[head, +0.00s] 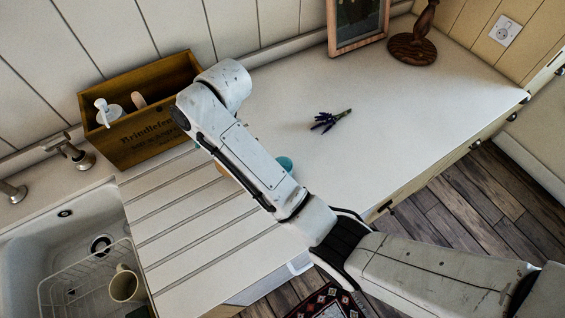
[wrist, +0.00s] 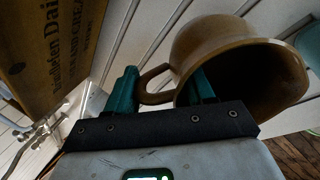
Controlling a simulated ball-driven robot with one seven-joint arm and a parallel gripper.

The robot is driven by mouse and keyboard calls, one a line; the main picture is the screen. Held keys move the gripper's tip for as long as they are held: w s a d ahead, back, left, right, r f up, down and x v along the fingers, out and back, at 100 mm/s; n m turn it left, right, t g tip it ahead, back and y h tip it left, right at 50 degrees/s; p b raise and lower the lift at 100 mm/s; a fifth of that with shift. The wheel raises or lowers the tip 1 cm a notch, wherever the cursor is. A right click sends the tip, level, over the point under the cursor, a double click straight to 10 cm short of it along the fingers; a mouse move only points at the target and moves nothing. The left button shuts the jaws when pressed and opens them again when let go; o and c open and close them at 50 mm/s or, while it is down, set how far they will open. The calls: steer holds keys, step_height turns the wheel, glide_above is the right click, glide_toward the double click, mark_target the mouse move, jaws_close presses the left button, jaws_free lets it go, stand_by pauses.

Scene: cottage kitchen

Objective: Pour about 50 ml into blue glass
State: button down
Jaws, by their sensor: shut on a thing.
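A brown jug (wrist: 225,45) fills the upper right of the wrist view, with its dark mouth facing down and right in that picture. My gripper (wrist: 160,88) has teal fingers on either side of the jug's handle and is shut on it. I cannot tell the jug's true tilt or see liquid in it. A blue-green rounded thing, likely the blue glass (head: 286,163), shows only partly past my arm in the head view. It also shows at the right edge of the wrist view (wrist: 311,46), apart from the jug. My arm hides the gripper in the head view.
A wooden crate (head: 150,137) with a white pump bottle (head: 107,113) stands left by the wall. A sink (head: 45,240) with a rack and cream mug (head: 124,284) is lower left. Lavender (head: 330,120), a picture frame (head: 357,22) and a wooden stand (head: 412,48) are farther right; the counter between is clear.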

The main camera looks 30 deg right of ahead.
steer(key=shift+w+a+f+g+h+b, duration=0.2)
steer(key=shift+w+a+f+g+h, duration=0.2)
steer(key=shift+f, duration=0.2)
steer(key=shift+w+a+f+g+h+b, duration=0.2)
steer(key=shift+w+a+f+g+h, duration=0.05)
steer(key=shift+f+g+h, duration=0.25)
steer(key=shift+w+a+f+g+h+b, duration=0.2)
steer(key=shift+w+a+f+g+h, duration=0.15)
steer(key=shift+f, duration=0.3)
